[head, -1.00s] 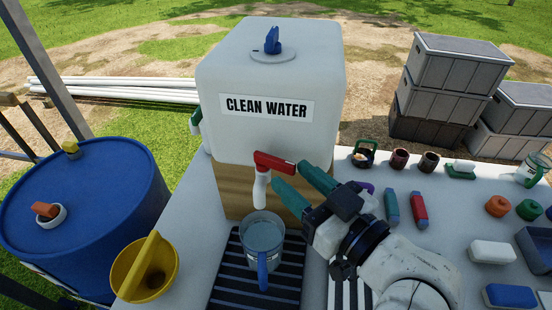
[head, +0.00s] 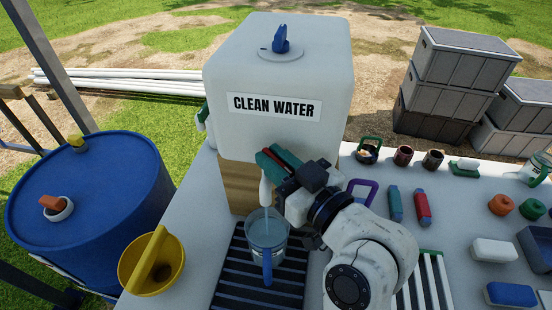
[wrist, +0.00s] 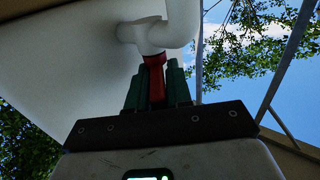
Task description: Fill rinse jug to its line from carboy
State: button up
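The white carboy (head: 282,70) labelled CLEAN WATER stands on a wooden block. Its white tap spout (head: 265,193) points down over the clear rinse jug (head: 265,235). A thin pale stream seems to run from the spout into the jug. The jug stands upright on a black slatted drip tray (head: 230,277), its blue handle toward me. Its line and water level are not clear. My gripper (head: 278,162) has its green fingers around the red tap lever (head: 269,152). In the wrist view the red lever (wrist: 156,78) sits between both fingers, which appear closed on it.
A yellow funnel (head: 152,265) and a blue drum (head: 90,205) are at the left. Bottles (head: 422,207), caps (head: 501,205), cups (head: 403,156) and a purple-handled item (head: 362,190) lie on the table at the right. Grey crates (head: 465,60) are stacked behind.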

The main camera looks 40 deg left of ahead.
grip_shut()
jog(key=shift+w+f+b, duration=0.1)
jog(key=shift+f+b, duration=0.1)
jog(key=shift+b, duration=0.2)
jog(key=shift+w+d+f+n+g+b, duration=0.2)
jog(key=shift+n+g+b, duration=0.3)
jog(key=shift+g+b, duration=0.5)
jog(key=shift+w+a+r+n+g+h+b, duration=0.15)
jog(key=shift+n+g+b, duration=0.6)
jog(key=shift+g+b, duration=0.4)
jog(key=shift+w+d+n+g+h+b, duration=0.1)
jog(key=shift+n+g+b, duration=0.6)
jog(key=shift+g+b, duration=0.45)
jog(key=shift+w+a+r+n+g+h+b, duration=0.15)
jog(key=shift+n+g+b, duration=0.7)
jog(key=shift+b, duration=0.45)
jog(key=shift+s+d, duration=0.1)
jog(key=shift+d, duration=0.05)
jog(key=shift+o, duration=2.2)
grip_release()
jog(key=shift+d, duration=0.15)
jog(key=shift+o, duration=0.5)
